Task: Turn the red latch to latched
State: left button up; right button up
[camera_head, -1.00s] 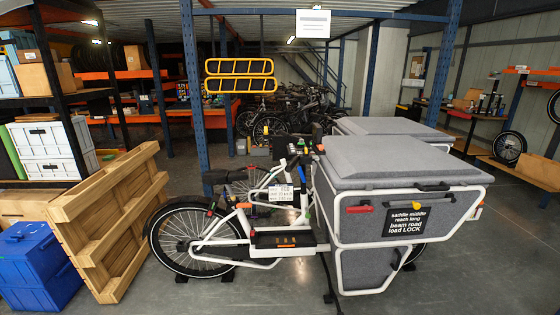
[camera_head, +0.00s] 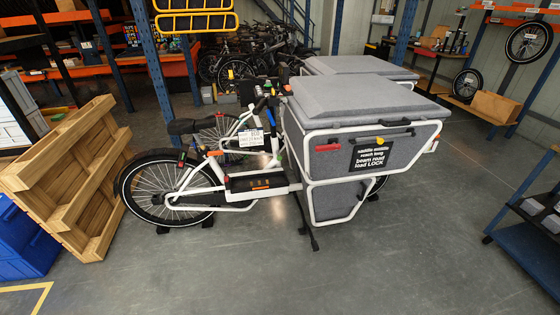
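The red latch (camera_head: 327,148) is a small red bar lying roughly level on the upper left of the grey cargo box (camera_head: 345,137). The box sits in a white frame on a white cargo bike (camera_head: 250,182). A black sign with white text (camera_head: 370,156) is right of the latch, with a yellow knob (camera_head: 380,141) above it. A black handle (camera_head: 395,123) is at the top edge of the box side. Neither of my grippers shows in the head view.
A wooden pallet (camera_head: 75,180) leans at the left beside blue crates (camera_head: 22,240). A second grey-lidded box (camera_head: 360,68) stands behind. A blue cart (camera_head: 530,235) is at the right edge. The grey floor (camera_head: 390,260) in front is clear.

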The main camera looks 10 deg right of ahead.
aim_at(334, 146)
jog(key=i+j+z, duration=0.2)
jog(key=i+z, duration=0.2)
jog(key=i+j+z, duration=0.25)
jog(key=z, duration=0.15)
jog(key=i+j+z, duration=0.4)
jog(key=k, duration=0.1)
